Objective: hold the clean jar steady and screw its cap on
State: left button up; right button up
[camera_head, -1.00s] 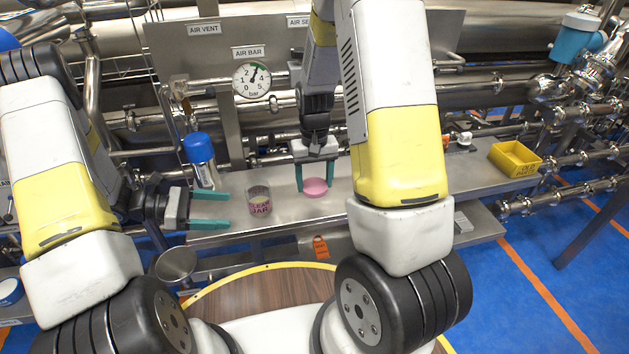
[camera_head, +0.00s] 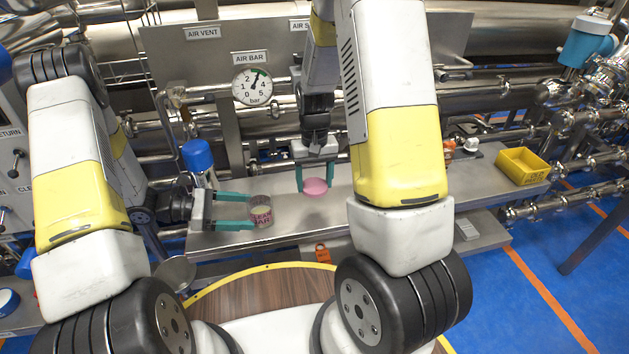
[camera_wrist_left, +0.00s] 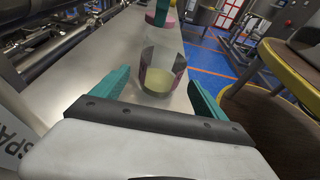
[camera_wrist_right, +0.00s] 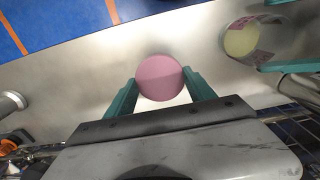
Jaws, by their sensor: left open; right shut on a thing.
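The clear glass jar (camera_head: 261,213) with a pink and dark label stands upright on the steel bench. My left gripper (camera_head: 250,211) is open, with its teal fingers reaching toward the jar from the left. In the left wrist view the jar (camera_wrist_left: 160,76) stands ahead, between the lines of the spread fingers (camera_wrist_left: 158,92). The pink cap (camera_head: 315,187) is right of the jar. My right gripper (camera_head: 315,178) points down and is shut on the cap. In the right wrist view the round cap (camera_wrist_right: 160,78) sits between the fingertips. Whether it touches the bench is unclear.
The steel bench (camera_head: 225,240) has free room around the jar. A yellow bin (camera_head: 521,166) is at the bench's right end. A pressure gauge (camera_head: 252,87) and pipes are behind.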

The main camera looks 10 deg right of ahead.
aim_at(257, 212)
pick_arm(q)
jog(key=shift+x, duration=2)
grip_shut()
pick_arm(e)
jog(key=s+a+r+n, duration=0.2)
jog(key=a+r+n, duration=0.3)
jog(key=a+r, duration=0.6)
jog(key=a, duration=0.4)
jog(key=shift+a+r, duration=0.3)
jog(key=shift+r, duration=0.05)
